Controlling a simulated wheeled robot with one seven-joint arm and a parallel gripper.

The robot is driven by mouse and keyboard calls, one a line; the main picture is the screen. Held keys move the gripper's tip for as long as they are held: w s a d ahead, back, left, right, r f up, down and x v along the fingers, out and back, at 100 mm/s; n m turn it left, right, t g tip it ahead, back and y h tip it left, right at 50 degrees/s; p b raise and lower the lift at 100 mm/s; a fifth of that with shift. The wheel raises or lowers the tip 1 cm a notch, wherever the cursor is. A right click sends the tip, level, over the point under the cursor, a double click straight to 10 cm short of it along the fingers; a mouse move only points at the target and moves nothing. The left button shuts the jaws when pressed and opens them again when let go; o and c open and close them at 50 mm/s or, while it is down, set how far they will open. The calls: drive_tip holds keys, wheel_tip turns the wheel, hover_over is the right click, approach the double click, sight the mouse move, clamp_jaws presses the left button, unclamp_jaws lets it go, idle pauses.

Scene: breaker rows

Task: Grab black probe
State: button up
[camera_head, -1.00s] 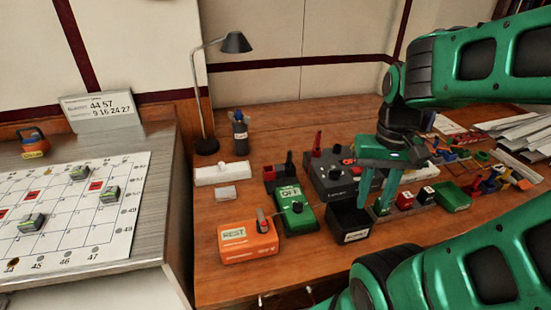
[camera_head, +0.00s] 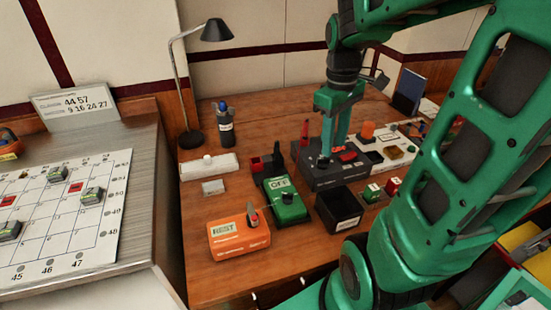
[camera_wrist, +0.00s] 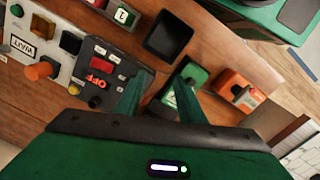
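The black probe (camera_head: 277,155) stands upright beside a small dark red block, behind the green OFF meter (camera_head: 286,200). A similar red probe (camera_head: 304,132) stands to its right. My gripper (camera_head: 333,148) points down over the dark grey switch box (camera_head: 325,174), to the right of both probes and apart from them. In the wrist view its two fingers (camera_wrist: 158,98) are spread with nothing between them. The green meter (camera_wrist: 192,76) and the grey box (camera_wrist: 100,65) lie on either side there. I cannot make out the black probe in the wrist view.
The orange REST box (camera_head: 238,236) and black bin (camera_head: 339,208) are at the front. A white power strip (camera_head: 209,166), dark bottle (camera_head: 226,128) and lamp (camera_head: 192,138) stand at the left. Small blocks (camera_head: 378,192) lie right of the bin. Bare wood lies behind the power strip.

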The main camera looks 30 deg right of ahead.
drive_tip(key=w+f+n, duration=0.2)
drive_tip(key=w+n, duration=0.5)
drive_tip(key=w, duration=0.4)
drive_tip(key=n+y, duration=0.2)
drive_tip(key=n, duration=0.6)
hover_over(278, 141)
wheel_tip(278, 141, down, 4)
wheel_tip(278, 141, down, 10)
drive_tip(key=shift+w+a+f, duration=0.1)
drive_tip(key=shift+a+f, duration=0.05)
drive_tip(key=shift+f, duration=0.05)
clamp_jaws()
